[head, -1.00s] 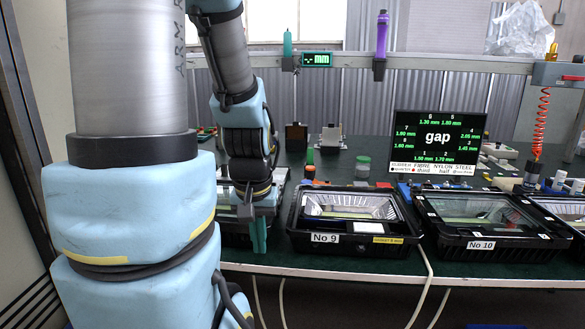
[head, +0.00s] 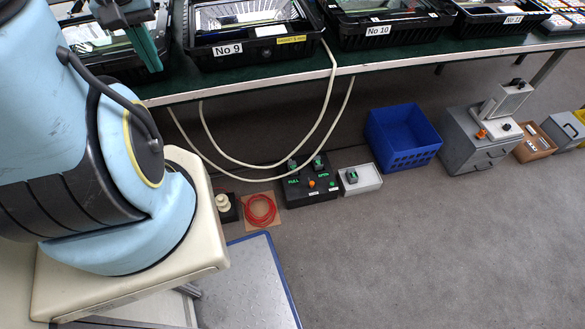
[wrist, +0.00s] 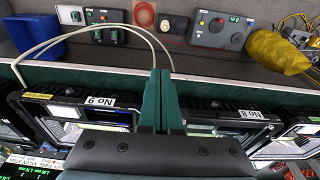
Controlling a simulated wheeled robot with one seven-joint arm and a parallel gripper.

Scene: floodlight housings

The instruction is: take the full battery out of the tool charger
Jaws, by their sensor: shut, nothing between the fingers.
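The tool charger (head: 311,190), a dark box with green lettering and an orange knob, sits on the floor below the bench. Two small dark and green batteries stand at its back edge: the left battery (head: 292,165) is behind lettering that looks like FULL, the right battery (head: 317,163) behind lettering too small to read surely. The charger also shows at the top of the wrist view (wrist: 106,16). My gripper (head: 152,66) is shut and empty, its teal fingers pointing down at the bench's front edge, well above and left of the charger. The fingers (wrist: 160,128) also fill the wrist view's middle.
Floodlight housings line the bench, including No 9 (head: 250,50). Two white hanging cables (head: 338,98) loop down near the charger. A white tray (head: 360,184) with a small item, a red cable coil (head: 260,210) and a blue crate (head: 403,140) flank it.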

